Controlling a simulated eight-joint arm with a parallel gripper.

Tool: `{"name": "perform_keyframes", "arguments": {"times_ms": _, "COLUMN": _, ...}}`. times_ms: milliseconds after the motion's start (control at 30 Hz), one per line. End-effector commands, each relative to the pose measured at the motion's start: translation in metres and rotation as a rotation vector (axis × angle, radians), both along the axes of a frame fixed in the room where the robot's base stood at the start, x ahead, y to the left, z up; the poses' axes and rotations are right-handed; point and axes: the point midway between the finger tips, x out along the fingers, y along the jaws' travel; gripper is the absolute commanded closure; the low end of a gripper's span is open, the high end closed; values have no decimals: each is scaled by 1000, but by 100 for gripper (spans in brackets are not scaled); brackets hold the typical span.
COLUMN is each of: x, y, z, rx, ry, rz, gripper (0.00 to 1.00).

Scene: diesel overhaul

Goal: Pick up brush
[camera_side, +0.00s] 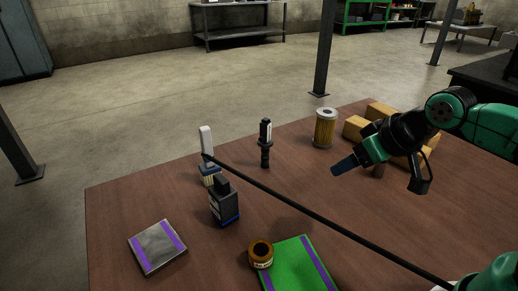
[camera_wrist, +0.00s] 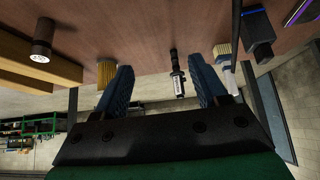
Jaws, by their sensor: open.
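The brush (camera_side: 206,142) stands upright on the brown table, with a pale handle on top and a blue band and yellowish bristles below. A thin black rod passes in front of it. In the wrist view the brush (camera_wrist: 222,51) shows beyond the right finger, partly hidden by the rod and finger. My gripper (camera_side: 344,166) is open and empty above the table, well to the right of the brush in the side view. In the wrist view its two blue fingers (camera_wrist: 163,85) are spread apart with nothing held.
A black injector-like part (camera_side: 265,143) and a yellow filter (camera_side: 325,128) stand between brush and gripper. A dark bottle (camera_side: 224,203) stands just in front of the brush. Yellow blocks (camera_side: 355,128) lie behind my gripper. A brown ring-like roll (camera_side: 261,254) and green book (camera_side: 300,265) lie in front.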

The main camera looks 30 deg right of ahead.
Motion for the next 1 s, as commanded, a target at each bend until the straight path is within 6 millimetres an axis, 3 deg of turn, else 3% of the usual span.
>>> {"name": "perform_keyframes", "arguments": {"times_ms": 167, "x": 1, "y": 0, "z": 1, "rx": -13, "ry": -3, "rz": 10, "gripper": 34}}
{"name": "perform_keyframes", "arguments": {"times_ms": 267, "x": 12, "y": -3, "z": 6, "rx": -109, "ry": -20, "rz": 78, "gripper": 34}}
{"name": "perform_keyframes", "arguments": {"times_ms": 367, "x": 38, "y": -7, "z": 19, "rx": -329, "ry": -53, "rz": 235, "gripper": 34}}
{"name": "perform_keyframes", "arguments": {"times_ms": 567, "x": 117, "y": 4, "z": 50, "rx": -1001, "ry": -119, "rz": 685, "gripper": 34}}
{"name": "perform_keyframes", "arguments": {"times_ms": 667, "x": 156, "y": 24, "z": 61, "rx": -1363, "ry": -130, "rz": 903, "gripper": 34}}
{"name": "perform_keyframes", "arguments": {"times_ms": 800, "x": 201, "y": 68, "z": 67, "rx": -1884, "ry": -112, "rz": 1166, "gripper": 34}}
{"name": "perform_keyframes", "arguments": {"times_ms": 1000, "x": 234, "y": 132, "z": 58, "rx": -2499, "ry": -25, "rz": 1377, "gripper": 34}}
